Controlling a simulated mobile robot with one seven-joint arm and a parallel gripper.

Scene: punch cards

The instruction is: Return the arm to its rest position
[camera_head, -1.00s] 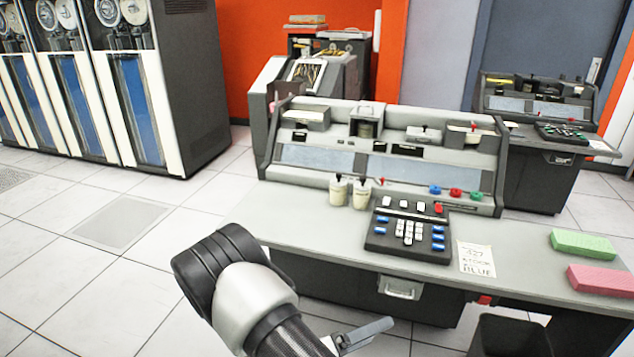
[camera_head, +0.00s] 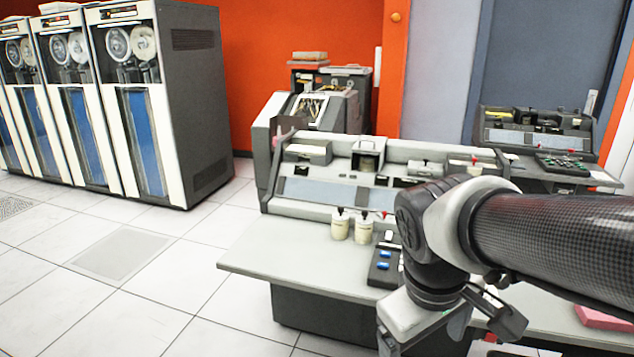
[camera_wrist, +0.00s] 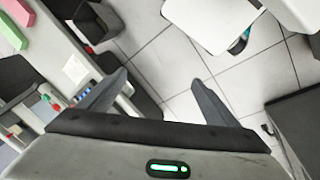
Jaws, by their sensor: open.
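My arm (camera_head: 565,240) reaches in from the right edge of the head view, bent at a dark joint in front of the console desk (camera_head: 250,262). My gripper (camera_wrist: 158,77) is open and empty in the wrist view, its two dark fingers well apart, with the desk edge on the left and floor beyond. Nothing is between the fingers.
Two cream pots (camera_head: 340,228) stand on the desk. A pink block (camera_head: 603,318) lies at its right; a green block (camera_wrist: 12,32) and a paper note (camera_wrist: 75,70) show in the wrist view. Tape cabinets (camera_head: 205,100) stand at the left. Tiled floor (camera_head: 150,300) is clear at front left.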

